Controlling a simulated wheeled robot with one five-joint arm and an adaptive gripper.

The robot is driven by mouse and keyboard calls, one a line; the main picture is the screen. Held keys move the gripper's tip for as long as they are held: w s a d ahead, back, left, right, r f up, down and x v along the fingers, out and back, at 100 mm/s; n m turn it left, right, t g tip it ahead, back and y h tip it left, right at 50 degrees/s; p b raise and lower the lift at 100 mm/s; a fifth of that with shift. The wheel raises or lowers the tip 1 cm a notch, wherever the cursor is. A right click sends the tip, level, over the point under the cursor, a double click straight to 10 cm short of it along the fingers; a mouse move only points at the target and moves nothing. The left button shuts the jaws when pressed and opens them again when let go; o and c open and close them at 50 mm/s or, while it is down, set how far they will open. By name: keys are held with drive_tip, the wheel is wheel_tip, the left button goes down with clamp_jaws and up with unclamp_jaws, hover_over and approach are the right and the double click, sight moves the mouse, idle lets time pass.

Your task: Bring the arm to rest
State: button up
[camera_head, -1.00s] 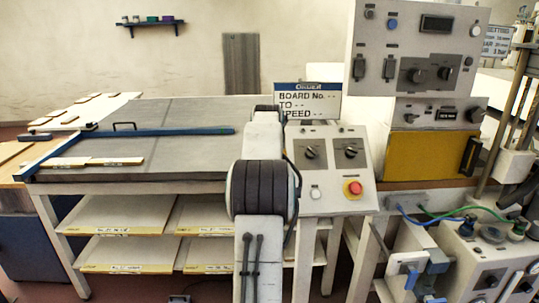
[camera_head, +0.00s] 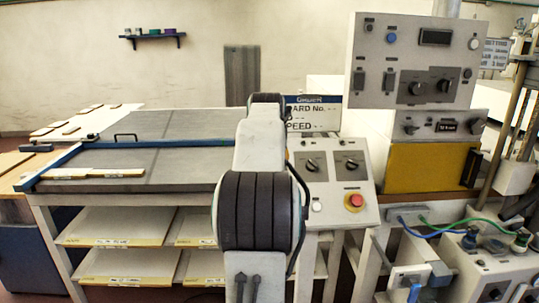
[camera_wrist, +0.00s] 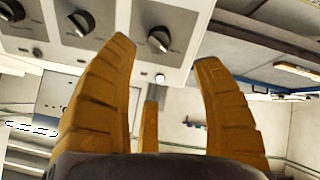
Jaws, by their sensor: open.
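My gripper (camera_wrist: 165,55) shows in the wrist view with its orange fingers spread apart and nothing between them. Beyond the fingers is a pale panel with dark knobs (camera_wrist: 75,22). In the head view my arm stands upright in the middle of the picture, in front of the grey table and the control box. My gripper itself cannot be made out in the head view.
A sloped control box (camera_head: 333,178) with a red button (camera_head: 354,201) stands right of my arm. A taller panel (camera_head: 417,60) rises behind it. A grey table (camera_head: 180,125) with a blue bar (camera_head: 170,144) lies to the left, with shelves (camera_head: 120,226) below.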

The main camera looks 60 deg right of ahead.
idle(0.6)
drive_tip(key=s+a+f+m+g+y, duration=0.1)
drive_tip(key=s+a+f+m+y, duration=0.15)
drive_tip(key=a+f, duration=0.5)
drive_tip(key=s+a+f+m+g+y, duration=0.2)
drive_tip(key=s+a+f+y, duration=0.1)
drive_tip(key=a+f, duration=0.5)
drive_tip(key=s+a+f+n+y+p, duration=0.1)
drive_tip(key=s+a+n, duration=0.1)
drive_tip(key=a, duration=1)
drive_tip(key=s+a+f+n+y+p, duration=0.1)
drive_tip(key=s+a+f+n+p, duration=0.15)
drive_tip(key=a, duration=0.95)
drive_tip(key=w+a+r+n+t+p, duration=0.1)
drive_tip(key=a+r+n+t, duration=0.1)
drive_tip(key=a+r+n, duration=0.4)
drive_tip(key=a, duration=0.4)
drive_tip(key=shift+r+y+p, duration=0.15)
drive_tip(key=shift+y+p, duration=0.2)
drive_tip(key=shift+d, duration=0.1)
